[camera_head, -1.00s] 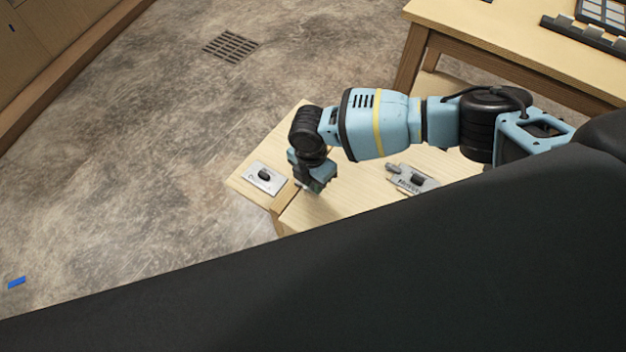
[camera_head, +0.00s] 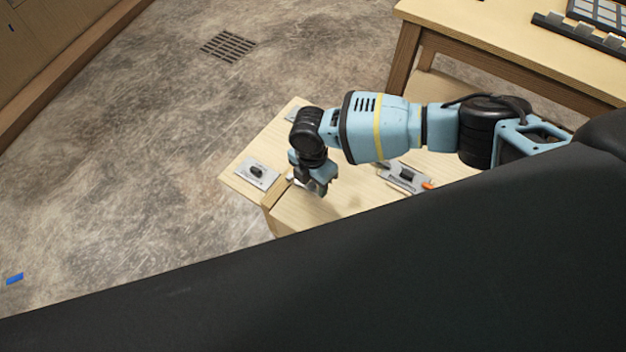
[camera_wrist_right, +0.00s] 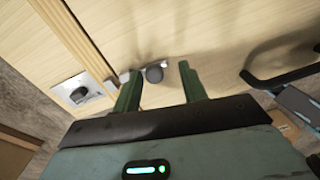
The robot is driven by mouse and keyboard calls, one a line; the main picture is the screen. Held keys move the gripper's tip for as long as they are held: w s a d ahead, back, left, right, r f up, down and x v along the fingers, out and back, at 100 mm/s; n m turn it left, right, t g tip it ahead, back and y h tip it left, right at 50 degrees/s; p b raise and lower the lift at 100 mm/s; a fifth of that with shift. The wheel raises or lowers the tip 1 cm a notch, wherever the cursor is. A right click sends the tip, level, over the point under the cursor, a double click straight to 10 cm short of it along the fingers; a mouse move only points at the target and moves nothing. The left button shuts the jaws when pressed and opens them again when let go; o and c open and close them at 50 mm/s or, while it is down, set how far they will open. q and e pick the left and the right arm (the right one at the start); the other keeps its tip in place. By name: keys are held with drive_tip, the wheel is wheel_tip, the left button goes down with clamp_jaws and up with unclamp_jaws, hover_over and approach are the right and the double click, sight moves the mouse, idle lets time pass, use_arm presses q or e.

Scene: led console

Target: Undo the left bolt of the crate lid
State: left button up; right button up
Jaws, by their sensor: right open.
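A pale wooden crate (camera_head: 340,208) stands low in the head view. My right gripper (camera_head: 318,192) is over its lid near the left edge. In the right wrist view the gripper (camera_wrist_right: 160,82) is open, its two green fingers apart, with a dark round knob (camera_wrist_right: 154,73) showing between them by a small metal fitting (camera_wrist_right: 128,75). I cannot tell whether the fingers touch the knob. A metal plate with a dark knob (camera_head: 257,172) lies left of the gripper; a similar plate (camera_wrist_right: 88,84) shows in the wrist view. My left gripper is not in view.
Another plate with a dark knob (camera_head: 405,177) and an orange tip lies to the right on the lid. A wooden table (camera_head: 500,35) stands at upper right. A floor grate (camera_head: 229,46) lies behind. A large black shape covers the front.

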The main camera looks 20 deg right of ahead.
sight(312, 186)
drive_tip(key=shift+w+a+r, duration=0.1)
drive_tip(key=shift+r, duration=0.3)
wheel_tip(312, 186, up, 7)
drive_tip(key=shift+w+r+p, duration=0.1)
drive_tip(key=shift+w+p, duration=0.05)
drive_tip(key=shift+p, duration=0.2)
drive_tip(key=shift+a, duration=0.1)
idle(0.3)
